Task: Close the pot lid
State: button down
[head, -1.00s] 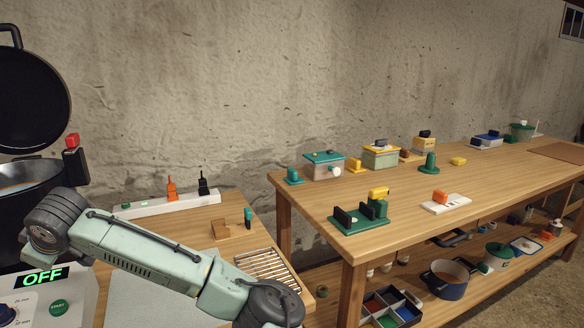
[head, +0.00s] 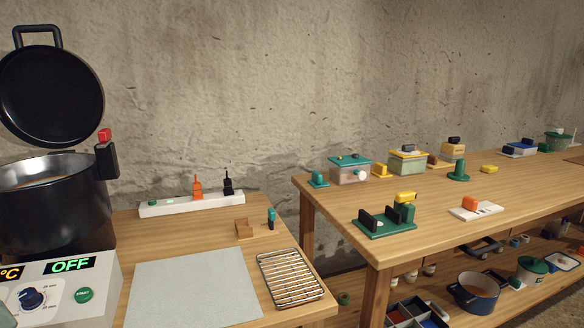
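The black pot (head: 52,212) stands at the left on a white control unit (head: 62,290) whose display reads OFF. Its round black lid (head: 50,95) is raised and tilted back above the pot's rear rim, with a loop handle (head: 37,36) on top. The pot is open, and some of its inside shows. A black bracket with a red catch (head: 106,150) sits at the pot's right rim. My arm and gripper are not in view.
A grey mat (head: 192,288) and a wire rack (head: 290,278) lie right of the pot. A power strip (head: 190,203) with orange and black plugs is behind them. A longer wooden table (head: 340,205) with several small containers stands at the right.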

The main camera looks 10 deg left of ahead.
aim_at(50, 97)
jog(key=k+j, duration=0.1)
jog(key=j, duration=0.4)
jog(key=k+j, duration=0.1)
jog(key=j, duration=0.4)
jog(key=k+j, duration=0.15)
jog(key=j, duration=0.35)
jog(key=k+j, duration=0.1)
jog(key=j, duration=0.4)
jog(key=k+j, duration=0.1)
jog(key=j, duration=0.4)
jog(key=k+j+z, duration=0.1)
jog(key=j, duration=0.4)
jog(key=k+j, duration=0.15)
jog(key=j, duration=0.35)
jog(key=k+j, duration=0.1)
jog(key=j, duration=0.4)
